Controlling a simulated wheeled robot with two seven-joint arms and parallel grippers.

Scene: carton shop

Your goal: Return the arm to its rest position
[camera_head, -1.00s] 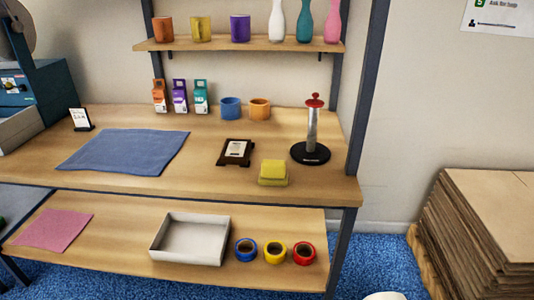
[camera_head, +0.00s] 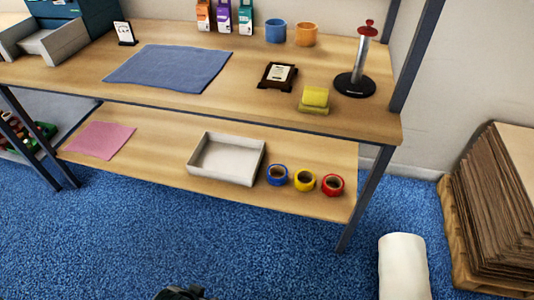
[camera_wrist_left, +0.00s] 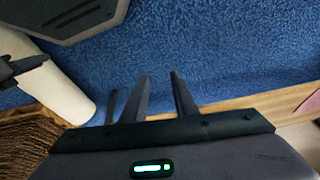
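My left gripper (camera_wrist_left: 159,75) shows in the left wrist view with its two dark fingers apart. Nothing is between them. Blue carpet (camera_wrist_left: 220,55) lies behind the fingertips. In the head view, only a dark piece of one of my arms shows at the bottom edge, left of the middle; its fingers are not clear.
The workbench (camera_head: 60,70) holds a blue cloth (camera_head: 170,68), yellow sponge (camera_head: 315,97) and towel-holder-like stand (camera_head: 357,80). Its lower shelf (camera_head: 160,140) holds a white tray (camera_head: 227,160) and tape rolls. A white roll (camera_head: 403,268) and cardboard stack (camera_head: 500,200) stand right. Carpet in front is clear.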

